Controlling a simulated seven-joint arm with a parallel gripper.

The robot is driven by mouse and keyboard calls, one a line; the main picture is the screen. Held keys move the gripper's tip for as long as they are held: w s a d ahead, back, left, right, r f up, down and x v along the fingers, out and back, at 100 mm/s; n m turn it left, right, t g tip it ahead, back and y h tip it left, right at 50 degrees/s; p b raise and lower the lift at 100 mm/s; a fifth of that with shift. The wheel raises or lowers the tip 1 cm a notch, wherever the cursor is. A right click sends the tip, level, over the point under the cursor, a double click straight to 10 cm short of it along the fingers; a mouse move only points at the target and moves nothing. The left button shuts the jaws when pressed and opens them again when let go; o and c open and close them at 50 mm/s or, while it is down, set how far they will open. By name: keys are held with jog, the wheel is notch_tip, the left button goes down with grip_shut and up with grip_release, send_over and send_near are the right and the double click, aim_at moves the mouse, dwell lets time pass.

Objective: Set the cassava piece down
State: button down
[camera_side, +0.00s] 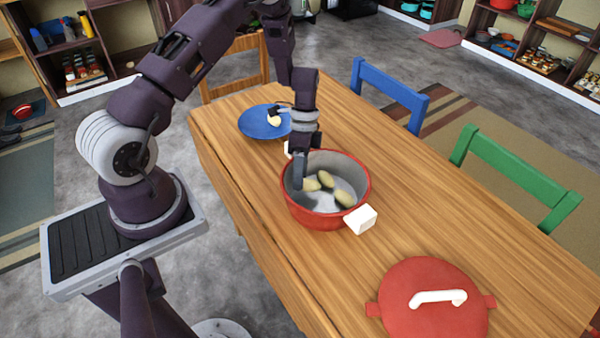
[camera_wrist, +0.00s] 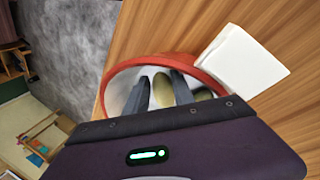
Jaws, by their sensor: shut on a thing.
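A red pot (camera_side: 331,215) with white block handles stands open on the wooden table. My gripper (camera_side: 301,184) reaches down inside it, near its left wall. Several pale cassava pieces show inside the pot. In the wrist view, one cassava piece (camera_wrist: 162,90) lies between my two fingers (camera_wrist: 161,98), which are shut on it. Another cassava piece (camera_wrist: 203,94) lies just right of the fingers; in the side view, a greenish piece (camera_side: 345,198) lies at the right of the pot. The fingers partly hide the held piece, and I cannot tell whether it touches the pot floor.
A blue plate (camera_side: 255,126) with a pale piece on it sits behind the pot, partly hidden by my arm. A red lid (camera_side: 410,310) with a white handle lies at the front right. Blue and green chairs (camera_side: 490,155) line the far side.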

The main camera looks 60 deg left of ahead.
jog(key=c, duration=1.3)
grip_release()
jog(key=shift+c, duration=0.2)
jog(key=d+v, duration=0.1)
jog(key=v, duration=1.2)
jog(key=s+d+r+n+t+y, duration=0.1)
jog(key=s+d+r, duration=0.15)
jog(key=r, duration=0.45)
jog(key=s+d+r+n+t, duration=0.1)
jog(key=d+r+n+t, duration=0.15)
jog(key=r, duration=0.45)
jog(key=s+d+r+n+t+y, duration=0.1)
jog(key=s+d+r+n+t, duration=0.1)
jog(key=s, duration=0.7)
jog(key=s+d+r+n+t+y, duration=0.1)
jog(key=s+d+r+n+t, duration=0.2)
jog(key=s, duration=0.6)
notch_tip(320, 180, up, 3)
jog(key=shift+s+d+f, duration=0.15)
jog(key=shift+s+d, duration=0.2)
jog(key=shift+d, duration=0.7)
jog(key=shift+n, duration=0.25)
